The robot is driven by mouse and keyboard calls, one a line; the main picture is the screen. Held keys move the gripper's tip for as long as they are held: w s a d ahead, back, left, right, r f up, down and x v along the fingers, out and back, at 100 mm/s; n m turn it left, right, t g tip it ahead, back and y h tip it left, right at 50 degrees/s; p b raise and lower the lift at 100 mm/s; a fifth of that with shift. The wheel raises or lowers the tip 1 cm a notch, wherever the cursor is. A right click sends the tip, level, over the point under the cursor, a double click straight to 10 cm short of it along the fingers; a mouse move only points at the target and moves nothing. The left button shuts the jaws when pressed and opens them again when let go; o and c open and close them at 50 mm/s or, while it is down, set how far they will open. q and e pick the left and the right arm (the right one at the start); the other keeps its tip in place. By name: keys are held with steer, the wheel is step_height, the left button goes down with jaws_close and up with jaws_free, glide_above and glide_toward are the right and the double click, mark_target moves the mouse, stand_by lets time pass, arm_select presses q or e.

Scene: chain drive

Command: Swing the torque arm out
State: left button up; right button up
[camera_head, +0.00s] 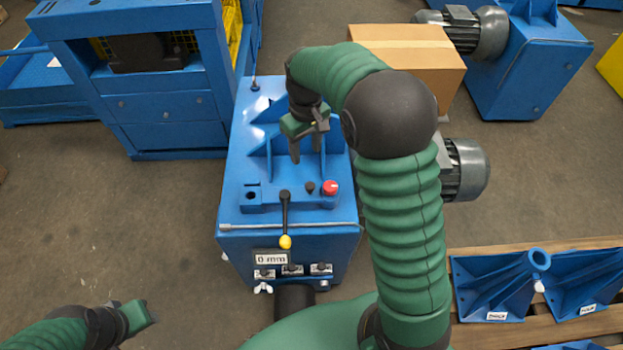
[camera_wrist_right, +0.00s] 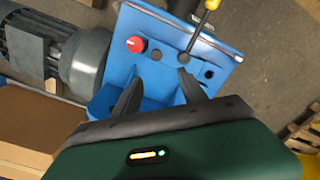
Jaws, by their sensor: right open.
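The blue machine (camera_head: 232,190) stands in the middle of the head view. On its front top is a black lever with a yellow ball (camera_head: 285,241), pointing toward me; in the right wrist view its yellow end (camera_wrist_right: 212,4) is at the top edge. A thin grey bar (camera_head: 250,226) runs along the front edge. I cannot tell which part is the torque arm. My right gripper (camera_head: 305,152) is open and empty above the machine top, behind the lever; its fingers also show in the right wrist view (camera_wrist_right: 160,92). My left gripper (camera_head: 142,314) is low at the left, away from the machine.
A red knob (camera_head: 330,187) sits right of the lever. A "0 mm" label (camera_head: 271,259) and several clamps are on the machine front. A cardboard box (camera_head: 405,50) and a motor (camera_head: 468,170) stand right. Blue brackets (camera_head: 495,285) lie on a pallet.

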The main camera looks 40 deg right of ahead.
mark_target(310, 185)
steer(key=f, duration=0.5)
steer(key=f+b, duration=0.1)
steer(key=f, duration=0.5)
steer(key=d+f+b, duration=0.1)
steer(key=f, duration=0.4)
steer(key=shift+s+f, duration=0.15)
steer(key=shift+s, duration=0.05)
steer(key=shift+c, duration=0.2)
jaws_close()
stand_by(0.5)
